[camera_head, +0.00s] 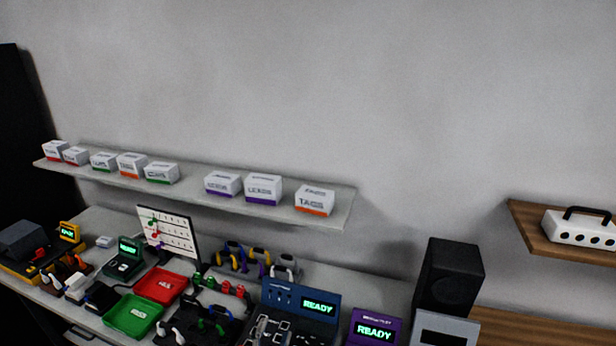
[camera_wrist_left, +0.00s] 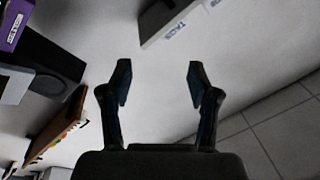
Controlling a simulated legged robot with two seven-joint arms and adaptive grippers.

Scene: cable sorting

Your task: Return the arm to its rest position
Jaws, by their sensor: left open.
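My left gripper (camera_wrist_left: 158,85) shows in the left wrist view. Its two dark fingers stand well apart, with nothing between them and only pale wall or floor surface behind. I cannot make out either of my arms in the head view. The left wrist view is strongly rolled: a shelf end with a TAGS box (camera_wrist_left: 171,30) is at its top, beyond the fingers and apart from them. My right gripper is in neither view.
The head view shows a crowded bench with a red tray (camera_head: 160,286), green tray (camera_head: 133,316), blue READY unit (camera_head: 301,302) and black speaker (camera_head: 448,278). A wall shelf (camera_head: 335,212) holds several white boxes. A wooden shelf (camera_head: 530,236) is at right. The left wrist view shows tiled floor (camera_wrist_left: 275,125).

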